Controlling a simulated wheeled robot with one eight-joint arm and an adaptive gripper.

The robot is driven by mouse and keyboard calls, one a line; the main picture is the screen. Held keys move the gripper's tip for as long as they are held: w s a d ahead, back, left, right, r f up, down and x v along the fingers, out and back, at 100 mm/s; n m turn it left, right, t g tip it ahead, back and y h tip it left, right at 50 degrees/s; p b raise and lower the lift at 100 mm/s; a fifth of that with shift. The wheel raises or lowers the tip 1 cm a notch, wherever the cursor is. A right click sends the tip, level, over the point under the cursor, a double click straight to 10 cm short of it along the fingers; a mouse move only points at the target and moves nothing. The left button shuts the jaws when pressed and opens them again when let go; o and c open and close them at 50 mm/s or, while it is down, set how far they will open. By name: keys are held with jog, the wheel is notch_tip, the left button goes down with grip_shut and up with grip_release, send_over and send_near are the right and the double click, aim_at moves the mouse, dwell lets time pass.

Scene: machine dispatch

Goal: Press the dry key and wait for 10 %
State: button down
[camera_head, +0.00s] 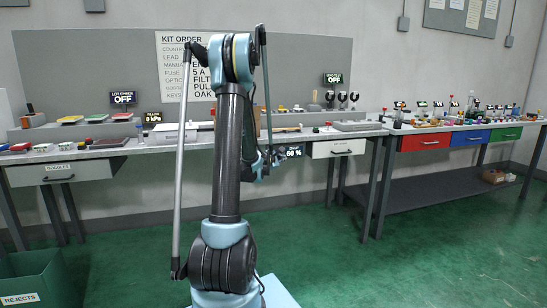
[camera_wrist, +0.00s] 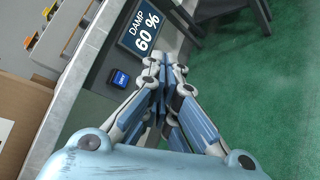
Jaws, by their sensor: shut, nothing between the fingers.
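The dry key (camera_wrist: 119,79) is a small blue block with white lettering, on the dark front face of the bench in the wrist view. A display (camera_wrist: 140,30) above it reads "DAMP 60 %". In the head view the same display (camera_head: 293,152) shows "60 %" beside my arm. My gripper (camera_wrist: 164,75) is shut and empty, with its fingertips just right of the key in the wrist view. I cannot tell whether it touches anything. In the head view my arm hides the key and most of my gripper.
The bench edge (camera_wrist: 66,118) runs along the left of the wrist view, with a cardboard box (camera_wrist: 22,100) near it. A white drawer (camera_head: 338,148) is right of the display. Green floor (camera_head: 330,240) lies open in front of the benches.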

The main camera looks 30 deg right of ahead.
jog(key=shift+w+d+f+n, duration=0.1)
jog(key=shift+d+f+n, duration=0.25)
jog(key=shift+d, duration=0.45)
jog(key=w+d, duration=0.2)
jog(key=w, duration=0.6)
jog(key=shift+w, duration=0.25)
jog(key=shift+w, duration=0.2)
dwell(1.1)
jog(key=shift+w+d+r, duration=0.1)
jog(key=shift+w, duration=0.05)
jog(key=shift+w+d, duration=0.1)
jog(key=shift+w, duration=0.4)
dwell(0.9)
jog(key=shift+s, duration=0.1)
dwell(0.4)
jog(key=shift+s+a, duration=0.2)
jog(key=shift+s, duration=0.6)
